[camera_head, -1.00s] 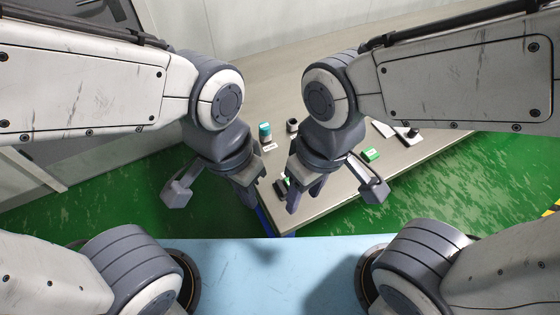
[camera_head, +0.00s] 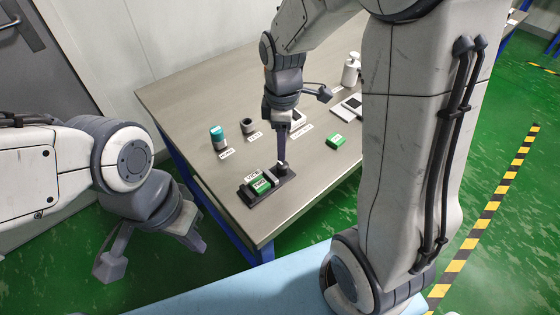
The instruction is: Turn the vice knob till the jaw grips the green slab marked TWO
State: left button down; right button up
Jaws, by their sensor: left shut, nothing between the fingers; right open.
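A dark vice (camera_head: 248,198) lies near the table's front edge, with a green slab (camera_head: 262,187) in it. The slab's white label is too small to read surely. The vice's knob (camera_head: 282,169) is at its right end, partly hidden by my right gripper. My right gripper (camera_head: 282,158) points down right at the knob, fingers open; I cannot tell whether they touch it. Whether the jaw touches the slab is too small to tell. Another green slab (camera_head: 337,142) lies on the table to the right. My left gripper (camera_head: 193,243) is shut and empty, off the table's left front edge.
On the table (camera_head: 210,90) stand a teal-topped container (camera_head: 218,137) and a dark cup (camera_head: 248,126), left of my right gripper. A white bottle (camera_head: 350,70) and a white pad (camera_head: 348,107) are further back. Small label cards lie about. The table's back left is clear.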

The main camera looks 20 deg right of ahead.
aim_at(282, 165)
notch_tip(282, 165, down, 7)
jog(key=shift+r+b, duration=0.1)
jog(key=shift+b, duration=0.2)
grip_shut()
